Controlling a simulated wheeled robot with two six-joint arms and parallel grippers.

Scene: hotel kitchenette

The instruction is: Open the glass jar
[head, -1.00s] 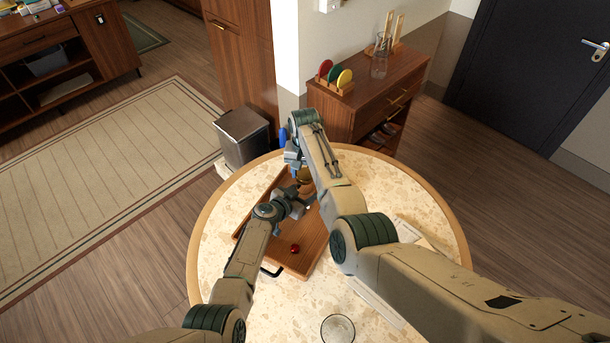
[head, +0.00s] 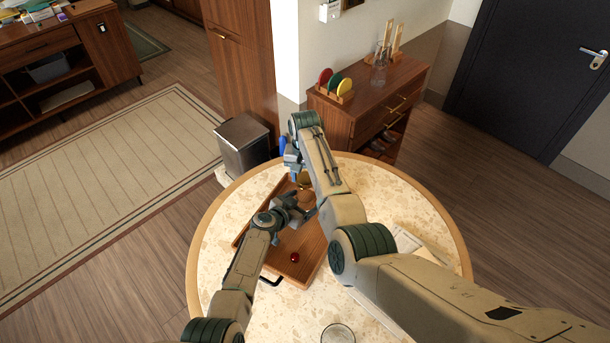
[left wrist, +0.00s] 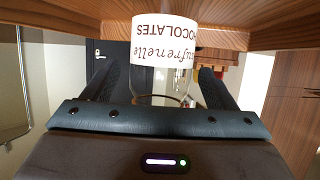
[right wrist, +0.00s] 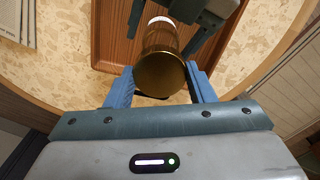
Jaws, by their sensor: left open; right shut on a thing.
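The glass jar, with a white label reading "CHOCOLATES" (left wrist: 165,40), stands on the wooden tray (head: 308,250) on the round table. Its gold lid (right wrist: 160,72) shows large in the right wrist view and small in the head view (head: 304,179). My right gripper (right wrist: 162,88) is shut on the lid, with one blue finger on each side. I cannot tell whether the lid is seated or loose. My left gripper (left wrist: 160,88) is open, its dark fingers on either side of the jar, apart from the label. My arms partly hide the jar in the head view.
A small red ball (head: 294,257) lies on the tray near its black handle (head: 270,281). An empty glass (head: 338,333) stands at the table's near edge. Papers (head: 415,245) lie to the right, partly under my right arm. A bin (head: 243,143) stands beyond the table.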

